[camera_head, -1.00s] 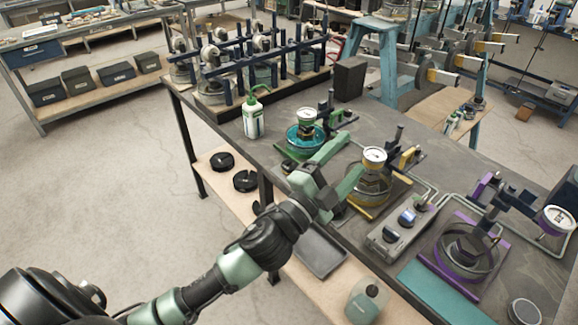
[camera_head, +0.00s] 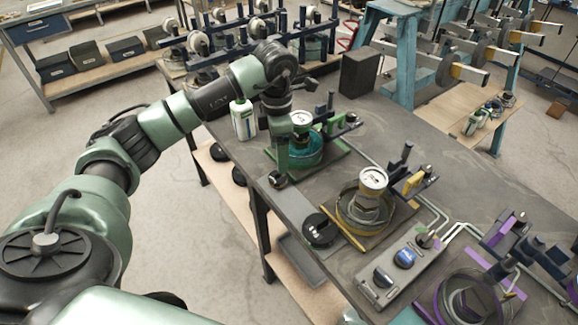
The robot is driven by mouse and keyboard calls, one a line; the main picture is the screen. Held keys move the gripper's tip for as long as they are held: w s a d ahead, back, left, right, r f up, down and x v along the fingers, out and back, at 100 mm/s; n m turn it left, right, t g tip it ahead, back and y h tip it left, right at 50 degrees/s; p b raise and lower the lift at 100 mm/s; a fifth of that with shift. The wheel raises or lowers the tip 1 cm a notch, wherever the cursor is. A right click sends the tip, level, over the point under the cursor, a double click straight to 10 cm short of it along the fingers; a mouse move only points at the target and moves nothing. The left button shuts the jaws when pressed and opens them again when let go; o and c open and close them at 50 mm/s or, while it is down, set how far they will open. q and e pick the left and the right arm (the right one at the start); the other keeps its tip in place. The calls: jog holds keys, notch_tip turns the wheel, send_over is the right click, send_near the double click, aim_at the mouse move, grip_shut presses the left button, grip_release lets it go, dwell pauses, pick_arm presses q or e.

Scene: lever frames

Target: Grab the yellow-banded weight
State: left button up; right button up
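My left gripper (camera_head: 281,158) points down at the table's near edge, beside the teal-and-green press (camera_head: 303,160). Its fingers are seen edge-on, so their gap is hidden. A small dark round thing (camera_head: 278,180) shows at its tip; I cannot tell whether it is held. A black round weight (camera_head: 320,230) lies on the table beside the yellow-based press (camera_head: 365,210); no yellow band is clear on it. That press has a yellow piece (camera_head: 413,182) on its lever. I cannot tell which thing is the yellow-banded weight. My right gripper is not in view.
A white bottle (camera_head: 243,120) stands close to my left arm. A grey control box (camera_head: 400,268) and a purple press (camera_head: 468,298) are at the right front. A dark block (camera_head: 360,72) stands at the back. Pipes run along the table.

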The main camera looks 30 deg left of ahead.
aim_at(276, 174)
pick_arm(q)
jog(key=shift+s+a+f, duration=0.15)
jog(key=shift+s+f, duration=0.05)
jog(key=shift+s, duration=0.1)
jog(key=shift+s+f+p, duration=0.9)
jog(key=shift+f, duration=0.15)
jog(key=f, duration=0.1)
jog(key=f+p, duration=0.1)
jog(key=f, duration=0.1)
jog(key=shift+w, duration=0.3)
jog(key=shift+f, duration=0.65)
jog(key=c, duration=1.3)
grip_shut()
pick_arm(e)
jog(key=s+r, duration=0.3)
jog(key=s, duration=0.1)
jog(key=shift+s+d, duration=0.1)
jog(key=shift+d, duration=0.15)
